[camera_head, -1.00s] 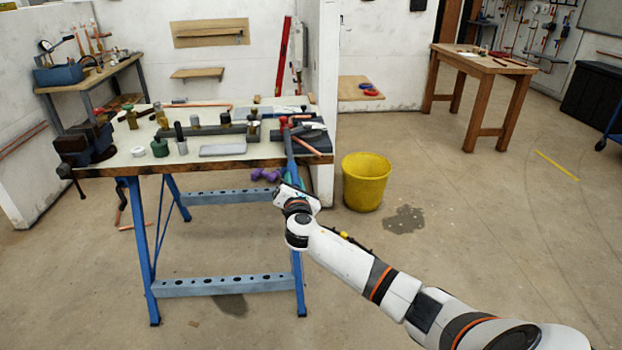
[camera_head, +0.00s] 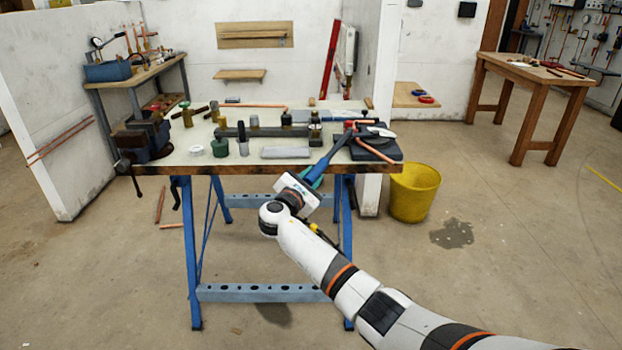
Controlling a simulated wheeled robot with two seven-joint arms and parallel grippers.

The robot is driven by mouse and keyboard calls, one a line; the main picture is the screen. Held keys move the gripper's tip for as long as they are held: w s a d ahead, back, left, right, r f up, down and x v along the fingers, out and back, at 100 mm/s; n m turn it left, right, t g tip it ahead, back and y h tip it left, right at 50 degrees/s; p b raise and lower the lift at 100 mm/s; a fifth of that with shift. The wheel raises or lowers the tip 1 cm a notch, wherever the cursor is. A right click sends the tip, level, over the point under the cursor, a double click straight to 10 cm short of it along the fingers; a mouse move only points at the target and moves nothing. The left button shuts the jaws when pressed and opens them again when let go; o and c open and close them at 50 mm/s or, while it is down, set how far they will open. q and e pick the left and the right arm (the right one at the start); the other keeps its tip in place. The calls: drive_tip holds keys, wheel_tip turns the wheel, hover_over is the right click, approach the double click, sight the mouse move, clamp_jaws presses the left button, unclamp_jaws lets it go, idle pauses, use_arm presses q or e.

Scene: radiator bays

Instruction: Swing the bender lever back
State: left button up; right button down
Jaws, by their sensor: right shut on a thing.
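The bender (camera_head: 372,152) is a dark tool at the right front corner of the workbench, with a copper pipe (camera_head: 376,151) across it. Its long blue lever (camera_head: 330,158) slants from the bender down and left, past the bench's front edge. My right gripper (camera_head: 309,182) is shut on the lower end of the lever, in front of the bench edge. The fingertips are partly hidden behind the white hand. A teal patch shows beside them. My left gripper is out of view.
The workbench (camera_head: 240,169) carries bottles, a grey bar, a flat grey block (camera_head: 286,152) and a vise (camera_head: 145,138) at its left end. A yellow bucket (camera_head: 414,193) stands right of the bench.

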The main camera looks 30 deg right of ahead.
drive_tip(key=shift+w+r, duration=0.1)
drive_tip(key=shift+r, duration=0.25)
drive_tip(key=c, duration=1.4)
unclamp_jaws()
drive_tip(key=shift+w+a, duration=0.1)
drive_tip(key=shift+o, duration=1.4)
drive_tip(key=shift+w+a+f, duration=0.1)
drive_tip(key=shift+w+f, duration=0.15)
drive_tip(key=shift+f, duration=0.05)
drive_tip(key=shift+s+a, duration=0.1)
drive_tip(key=shift+s, duration=0.15)
drive_tip(key=v, duration=1.1)
drive_tip(key=shift+a, duration=0.3)
